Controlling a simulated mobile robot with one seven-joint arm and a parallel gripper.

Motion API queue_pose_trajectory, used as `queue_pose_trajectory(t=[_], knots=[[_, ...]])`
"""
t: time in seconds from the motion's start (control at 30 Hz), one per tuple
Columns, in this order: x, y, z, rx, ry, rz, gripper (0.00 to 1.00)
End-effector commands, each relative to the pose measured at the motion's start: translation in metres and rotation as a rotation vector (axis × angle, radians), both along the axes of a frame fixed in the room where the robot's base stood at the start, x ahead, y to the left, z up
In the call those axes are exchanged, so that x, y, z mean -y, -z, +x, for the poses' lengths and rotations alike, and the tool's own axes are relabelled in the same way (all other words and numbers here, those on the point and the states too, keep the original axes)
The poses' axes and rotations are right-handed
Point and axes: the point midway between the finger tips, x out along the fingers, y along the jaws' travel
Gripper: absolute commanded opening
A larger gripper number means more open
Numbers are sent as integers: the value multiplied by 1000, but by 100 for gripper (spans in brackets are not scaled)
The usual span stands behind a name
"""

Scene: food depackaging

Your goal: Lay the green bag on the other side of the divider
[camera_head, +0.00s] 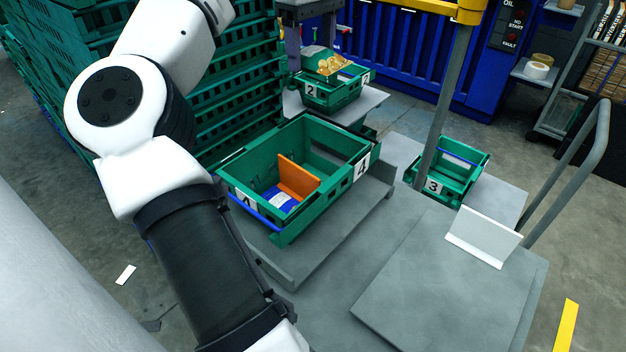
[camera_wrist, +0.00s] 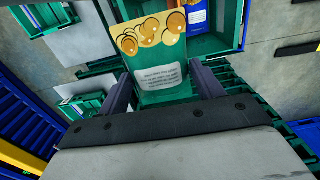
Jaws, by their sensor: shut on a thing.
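The green bag (camera_wrist: 165,75) has golden round shapes and a white label. It is between the two fingers of my gripper (camera_wrist: 161,82), which is shut on it. In the head view the bag (camera_head: 318,62) shows at or above the back crate marked 2; whether it is clear of that crate I cannot tell. The orange divider (camera_head: 297,178) stands upright across the large green crate (camera_head: 330,135) marked 4. A blue bag (camera_head: 281,199) lies on the near side of the divider. The visible floor on the far side looks empty.
The back crate (camera_head: 333,100) marked 2 stands on a grey platform. A small green crate (camera_head: 452,172) marked 3 stands at the right, beside a grey post (camera_head: 445,100). Tall stacked green crates (camera_head: 225,90) rise at the left. A white angled plate (camera_head: 483,238) stands on the right platform.

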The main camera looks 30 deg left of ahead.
Motion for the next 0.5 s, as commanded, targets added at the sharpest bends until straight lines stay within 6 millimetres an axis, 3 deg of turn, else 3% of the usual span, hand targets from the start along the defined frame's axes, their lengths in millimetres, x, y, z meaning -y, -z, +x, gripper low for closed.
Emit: queue_pose_trajectory(t=[0.17, 0.5], knots=[[0, 20, 0, -2, 2, -5, 41], [0, 107, -1, -2, 1, -3, 41]])
